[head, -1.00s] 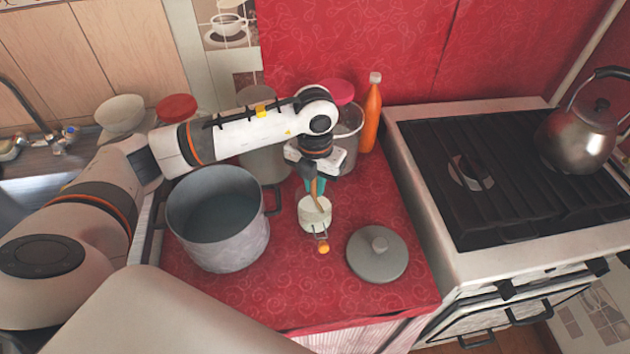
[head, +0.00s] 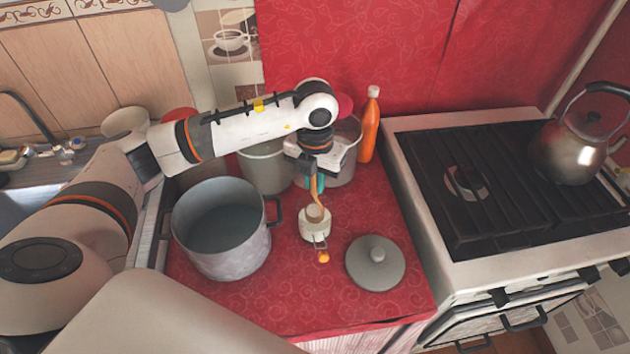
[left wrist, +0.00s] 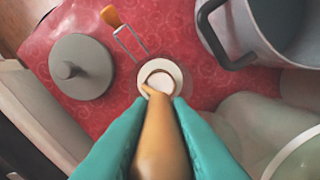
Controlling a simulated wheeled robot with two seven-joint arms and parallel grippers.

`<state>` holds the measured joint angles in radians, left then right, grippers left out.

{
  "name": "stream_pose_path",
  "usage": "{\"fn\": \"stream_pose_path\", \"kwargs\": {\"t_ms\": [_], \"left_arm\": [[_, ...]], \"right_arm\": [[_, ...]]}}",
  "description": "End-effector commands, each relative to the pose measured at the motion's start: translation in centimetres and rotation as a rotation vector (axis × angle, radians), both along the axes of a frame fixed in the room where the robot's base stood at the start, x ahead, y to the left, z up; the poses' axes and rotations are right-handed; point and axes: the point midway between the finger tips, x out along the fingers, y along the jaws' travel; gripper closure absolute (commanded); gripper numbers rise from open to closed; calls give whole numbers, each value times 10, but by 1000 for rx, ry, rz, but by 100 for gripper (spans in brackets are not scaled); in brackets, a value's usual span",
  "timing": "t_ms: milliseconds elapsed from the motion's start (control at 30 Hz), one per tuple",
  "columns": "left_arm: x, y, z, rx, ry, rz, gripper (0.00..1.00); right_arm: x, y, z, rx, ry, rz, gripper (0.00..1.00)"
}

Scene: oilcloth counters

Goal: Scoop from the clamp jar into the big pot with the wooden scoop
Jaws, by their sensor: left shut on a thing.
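My left gripper (head: 312,184), with teal fingers, is shut on the handle of the wooden scoop (head: 318,197) and points down. The scoop's handle fills the lower middle of the left wrist view (left wrist: 160,142). Its round bowl is at the mouth of the small white clamp jar (head: 312,231), and looks pale inside; I cannot tell how full it is. The jar also shows in the left wrist view (left wrist: 173,70), its wire clamp with an orange end sticking out. The big grey pot (head: 222,263) stands open left of the jar. My right gripper is out of view.
A grey lid (head: 375,270) lies on the red oilcloth (head: 290,305) right of the jar. Pale canisters and an orange bottle (head: 370,128) stand behind. The stove (head: 490,180) with a steel kettle (head: 575,145) is at the right.

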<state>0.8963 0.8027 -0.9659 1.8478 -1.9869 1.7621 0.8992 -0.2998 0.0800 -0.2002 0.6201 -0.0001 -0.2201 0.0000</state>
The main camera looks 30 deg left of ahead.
Motion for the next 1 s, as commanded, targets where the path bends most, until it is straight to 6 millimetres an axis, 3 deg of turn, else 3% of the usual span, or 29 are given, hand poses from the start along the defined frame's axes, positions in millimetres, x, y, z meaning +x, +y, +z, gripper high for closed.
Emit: {"fn": "stream_pose_path", "kwargs": {"t_ms": [700, 1000], "left_arm": [[0, 0, 67, 1, -1, 2, 100], [0, 0, 69, 0, -1, 1, 100]], "right_arm": [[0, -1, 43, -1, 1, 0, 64], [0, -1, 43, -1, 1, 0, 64]]}}
